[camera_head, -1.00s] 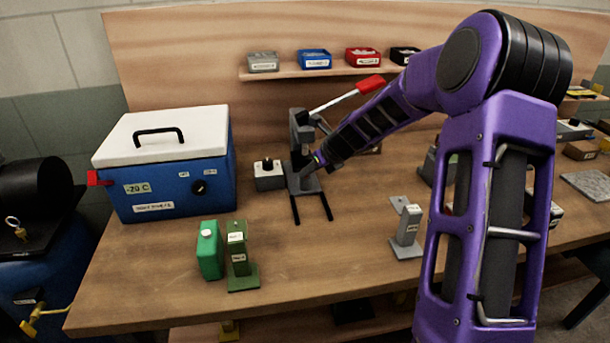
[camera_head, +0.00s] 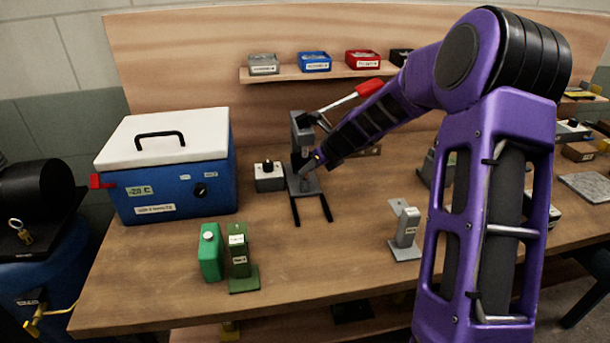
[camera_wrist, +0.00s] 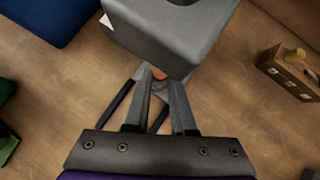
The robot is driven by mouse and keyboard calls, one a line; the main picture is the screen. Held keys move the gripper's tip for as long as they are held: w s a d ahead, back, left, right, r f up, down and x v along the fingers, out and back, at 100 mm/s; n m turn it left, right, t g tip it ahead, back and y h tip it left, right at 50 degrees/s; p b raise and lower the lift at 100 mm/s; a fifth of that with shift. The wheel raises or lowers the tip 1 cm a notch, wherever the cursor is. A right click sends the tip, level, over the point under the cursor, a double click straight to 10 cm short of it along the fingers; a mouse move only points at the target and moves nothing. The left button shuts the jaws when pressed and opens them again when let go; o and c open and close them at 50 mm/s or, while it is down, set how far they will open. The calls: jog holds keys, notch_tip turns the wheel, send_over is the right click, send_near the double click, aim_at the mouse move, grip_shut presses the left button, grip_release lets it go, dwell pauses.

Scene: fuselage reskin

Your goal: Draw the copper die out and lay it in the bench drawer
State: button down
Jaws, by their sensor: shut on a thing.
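The copper die (camera_wrist: 159,73) shows as a small orange-brown piece between my fingertips in the wrist view, just under the grey head of the press (camera_wrist: 175,35). My gripper (camera_wrist: 161,84) is shut on it, and the fingers hide most of it. In the head view the grey press (camera_head: 301,130) with a red lever handle (camera_head: 369,87) stands at the back of the bench. My gripper (camera_head: 308,163) reaches into its throat from the right. I cannot tell whether the die is still seated. No bench drawer can be made out.
A blue cooler box (camera_head: 180,180) with a white lid stands left of the press. A small grey box with a black knob (camera_head: 269,178) sits close beside the press. The bench's middle front is clear.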

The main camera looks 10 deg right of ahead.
jog(key=shift+r, duration=0.4)
notch_tip(320, 180, up, 3)
jog(key=p, duration=0.3)
jog(key=shift+f, duration=0.15)
